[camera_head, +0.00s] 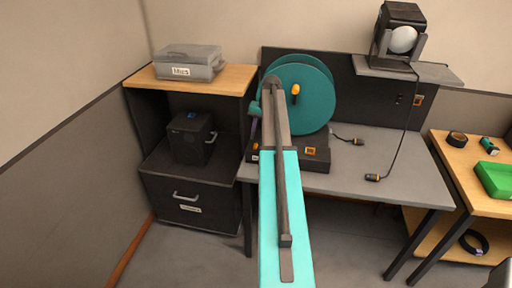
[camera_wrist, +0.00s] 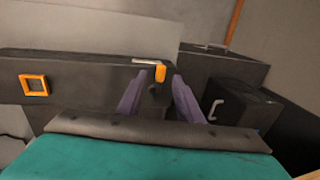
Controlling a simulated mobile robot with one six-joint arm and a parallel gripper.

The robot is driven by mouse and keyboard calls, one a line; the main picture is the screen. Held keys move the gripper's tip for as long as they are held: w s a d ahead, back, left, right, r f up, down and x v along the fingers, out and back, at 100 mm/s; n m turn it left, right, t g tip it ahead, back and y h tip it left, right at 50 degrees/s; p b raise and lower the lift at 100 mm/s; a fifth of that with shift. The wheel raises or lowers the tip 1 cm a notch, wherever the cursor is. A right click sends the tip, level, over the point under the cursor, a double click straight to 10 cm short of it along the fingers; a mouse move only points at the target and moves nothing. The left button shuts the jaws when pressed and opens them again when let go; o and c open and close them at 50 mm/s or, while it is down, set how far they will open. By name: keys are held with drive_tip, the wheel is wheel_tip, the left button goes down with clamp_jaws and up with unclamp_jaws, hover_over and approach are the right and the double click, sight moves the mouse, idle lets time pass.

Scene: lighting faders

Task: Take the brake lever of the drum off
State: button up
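The teal drum (camera_head: 318,98) stands on a dark base (camera_head: 316,164) on the grey table. An orange knob (camera_head: 295,90) sits on its face. The brake lever (camera_head: 255,146) shows as a small orange tip at the base's left end. In the wrist view the lever's orange grip (camera_wrist: 160,73) is on a pale metal strip along the base's top edge. My gripper (camera_wrist: 153,78) is open, its two purple fingers pointing at the base, with the orange grip between and just beyond their tips. I cannot tell whether they touch it. My arm hides part of the drum in the head view.
A dark box (camera_head: 191,137) stands on the shelf left of the table; a clear-lidded bin (camera_head: 188,62) is above it. A lamp (camera_head: 400,35) sits on a raised shelf at right. Cable plugs (camera_head: 373,177) lie on the table's right half, which is mostly clear.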

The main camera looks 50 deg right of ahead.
sight(256, 146)
drive_tip(key=shift+w+a+f+b, duration=0.15)
drive_tip(key=shift+f+b, duration=0.2)
drive_tip(key=shift+f, duration=0.4)
drive_tip(key=shift+w+f+b, duration=0.1)
drive_tip(key=shift+f+b, duration=0.2)
drive_tip(key=shift+f, duration=0.45)
drive_tip(key=shift+w+a+f+b, duration=0.15)
drive_tip(key=shift+f+b, duration=0.2)
drive_tip(key=shift+f, duration=0.4)
drive_tip(key=shift+c, duration=0.5)
clamp_jaws()
